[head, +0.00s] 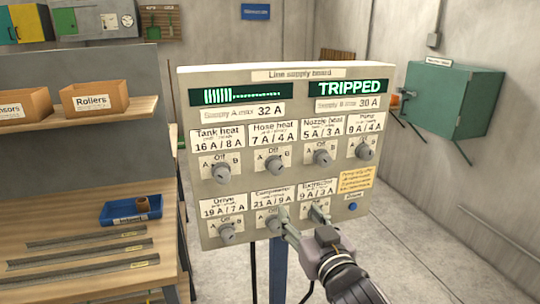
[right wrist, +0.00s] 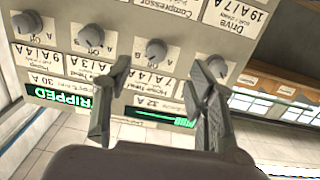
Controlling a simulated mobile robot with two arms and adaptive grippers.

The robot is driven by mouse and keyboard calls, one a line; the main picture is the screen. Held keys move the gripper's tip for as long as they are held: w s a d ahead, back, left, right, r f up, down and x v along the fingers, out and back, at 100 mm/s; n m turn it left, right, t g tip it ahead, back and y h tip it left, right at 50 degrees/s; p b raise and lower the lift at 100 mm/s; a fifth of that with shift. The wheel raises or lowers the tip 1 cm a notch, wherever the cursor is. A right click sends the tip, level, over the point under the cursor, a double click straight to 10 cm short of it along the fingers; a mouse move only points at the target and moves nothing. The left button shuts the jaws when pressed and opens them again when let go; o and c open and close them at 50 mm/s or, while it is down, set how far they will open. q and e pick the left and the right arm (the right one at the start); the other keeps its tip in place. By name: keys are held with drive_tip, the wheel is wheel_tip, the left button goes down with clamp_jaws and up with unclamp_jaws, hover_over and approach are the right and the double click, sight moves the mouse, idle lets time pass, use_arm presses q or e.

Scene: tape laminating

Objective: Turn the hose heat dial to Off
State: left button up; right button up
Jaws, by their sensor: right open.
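The grey hose heat dial (head: 274,163) is second from left in the upper row of the line supply board (head: 190,130), under the label "Hose heat 7 A / 4 A". Marks A, Off and B surround it; its pointer is too small to read. My right gripper (head: 300,211) is open and empty, in front of the lower dials in the head view. In the right wrist view, which shows the board upside down, the hose heat dial (right wrist: 156,50) appears between the spread fingers (right wrist: 165,68), apart from them. My left gripper is not in view.
Neighbouring dials are tank heat (head: 220,173) and nozzle heat (head: 322,157), with a lower row beneath. The right display (head: 351,87) reads TRIPPED; the left one (head: 240,95) shows a bar. A wooden shelf unit (head: 100,195) stands left. Open floor lies right.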

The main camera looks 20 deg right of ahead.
wheel_tip(320, 180, up, 2)
drive_tip(key=p, duration=0.1)
approach(278, 170)
drive_tip(key=shift+t, duration=0.3)
drive_tip(key=w, duration=0.3)
drive_tip(key=w+p, duration=0.1)
drive_tip(key=w, duration=0.2)
drive_tip(key=w+p, duration=0.1)
drive_tip(key=w, duration=0.2)
drive_tip(key=shift+a+f, duration=0.1)
drive_tip(key=shift+f, duration=0.15)
drive_tip(key=shift+w, duration=0.8)
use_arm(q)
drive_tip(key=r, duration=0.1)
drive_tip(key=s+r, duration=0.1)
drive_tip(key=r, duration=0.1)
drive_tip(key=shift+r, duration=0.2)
use_arm(e)
drive_tip(key=c, duration=1.1)
drive_tip(key=shift+c, duration=0.2)
